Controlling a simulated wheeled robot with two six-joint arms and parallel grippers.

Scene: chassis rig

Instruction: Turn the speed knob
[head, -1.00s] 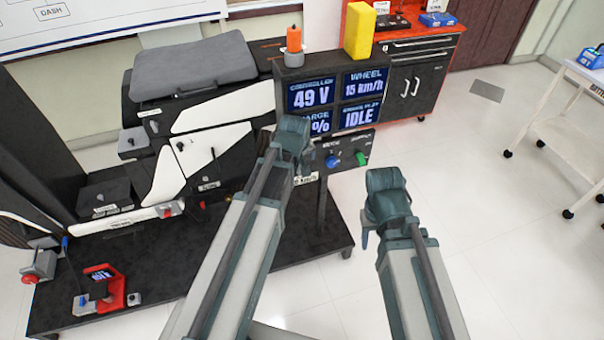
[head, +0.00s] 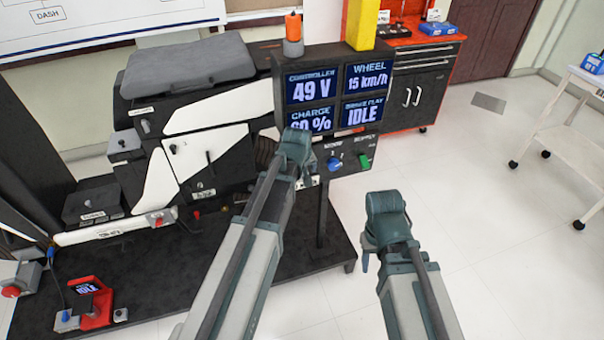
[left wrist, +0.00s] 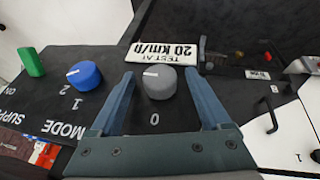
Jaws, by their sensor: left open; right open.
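The grey speed knob (left wrist: 159,81) stands on a dark control panel in the left wrist view, with a "0" mark beside it and a white pointer line. My left gripper (left wrist: 160,74) is open, one finger on each side of the knob, with a small gap showing on both sides. In the head view my left wrist hides this knob. A "TEST AT 20 km/h" label (left wrist: 164,54) sits beyond the knob. The wheel display (head: 368,77) reads 15 km/h. My right gripper (head: 368,250) is open and empty, hanging over the floor right of the stand.
A blue mode knob (left wrist: 84,75) and a green supply switch (left wrist: 31,62) stand beside the grey knob on the same panel. The black chassis rig (head: 200,150) lies to the left.

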